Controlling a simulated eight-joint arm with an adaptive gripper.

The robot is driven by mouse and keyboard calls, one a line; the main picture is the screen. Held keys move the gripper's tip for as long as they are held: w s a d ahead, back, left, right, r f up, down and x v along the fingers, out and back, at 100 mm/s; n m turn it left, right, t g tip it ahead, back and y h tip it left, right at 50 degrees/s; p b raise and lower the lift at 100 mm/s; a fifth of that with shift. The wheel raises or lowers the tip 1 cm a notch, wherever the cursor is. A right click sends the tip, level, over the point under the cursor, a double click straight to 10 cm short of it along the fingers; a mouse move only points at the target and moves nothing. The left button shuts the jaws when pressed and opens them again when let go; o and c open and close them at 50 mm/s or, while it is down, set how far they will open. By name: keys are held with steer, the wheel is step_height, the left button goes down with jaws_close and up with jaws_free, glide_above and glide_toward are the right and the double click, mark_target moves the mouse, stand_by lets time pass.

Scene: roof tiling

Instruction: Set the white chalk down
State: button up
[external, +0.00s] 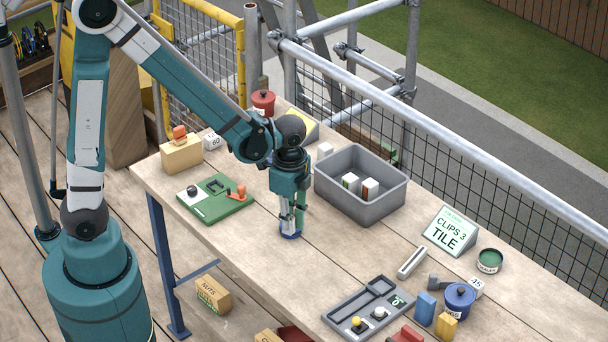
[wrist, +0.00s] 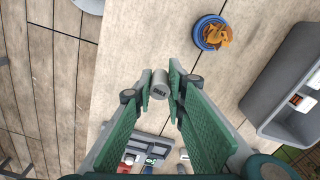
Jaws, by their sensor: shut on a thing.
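The white chalk (wrist: 159,90), a short pale cylinder with its name on the end, sits between my two fingers in the wrist view. My gripper (wrist: 160,78) is shut on it, with a green finger on each side. In the external view my gripper (external: 291,226) points down over the middle of the table, left of the grey bin. The chalk cannot be made out clearly there, and its height above the table is hard to tell.
A grey bin (external: 345,205) with small blocks stands to the right. A grey compartment tray (external: 342,317) lies nearer the front. A green board (external: 205,209) lies left. A blue dish (wrist: 199,38) with orange pieces is near my gripper. A sign (external: 450,231) stands at right.

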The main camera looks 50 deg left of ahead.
steer(key=w+a+n, duration=0.1)
steer(key=w+a, duration=1.8)
steer(key=a, duration=0.1)
steer(key=shift+a+n, duration=0.25)
steer(key=shift+n, duration=0.05)
steer(key=shift+f, duration=3.15)
steer(key=shift+f+b, duration=0.1)
steer(key=shift+b, duration=0.2)
steer(key=shift+f, duration=1.8)
steer(key=shift+f+b, duration=0.15)
steer(key=shift+b, duration=0.25)
